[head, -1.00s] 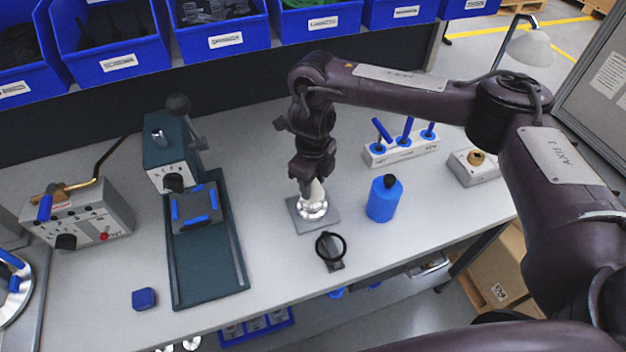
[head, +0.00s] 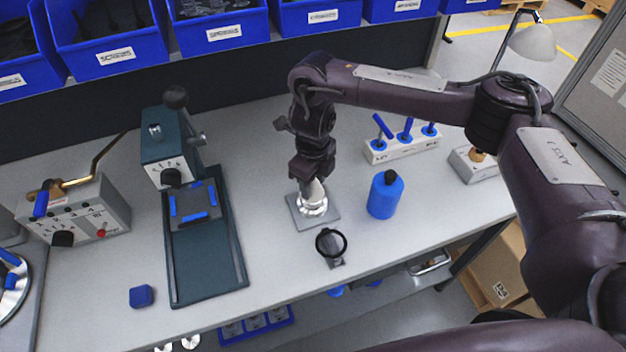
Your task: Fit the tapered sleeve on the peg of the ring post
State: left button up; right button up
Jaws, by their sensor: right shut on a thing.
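My right gripper (head: 313,180) points down over the ring post, shut on the pale metal tapered sleeve (head: 314,191). The ring post (head: 313,208) is a shiny silver round piece on a grey square base plate (head: 300,219), upright on the bench. The sleeve is directly above the post, and its lower end meets or overlaps the post's top in this view. The peg is hidden, so I cannot tell how far the sleeve sits on it. My left gripper is not in view.
A blue bottle (head: 384,196) stands close to the right of the post. A black-rimmed magnifier (head: 331,243) is in front. A green fixture (head: 208,245) lies left, a blue block (head: 141,296) near the front edge.

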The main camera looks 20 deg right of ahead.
jog(key=shift+f, duration=0.35)
jog(key=o, duration=1.1)
jog(key=shift+c, duration=0.2)
jog(key=shift+r, duration=3.9)
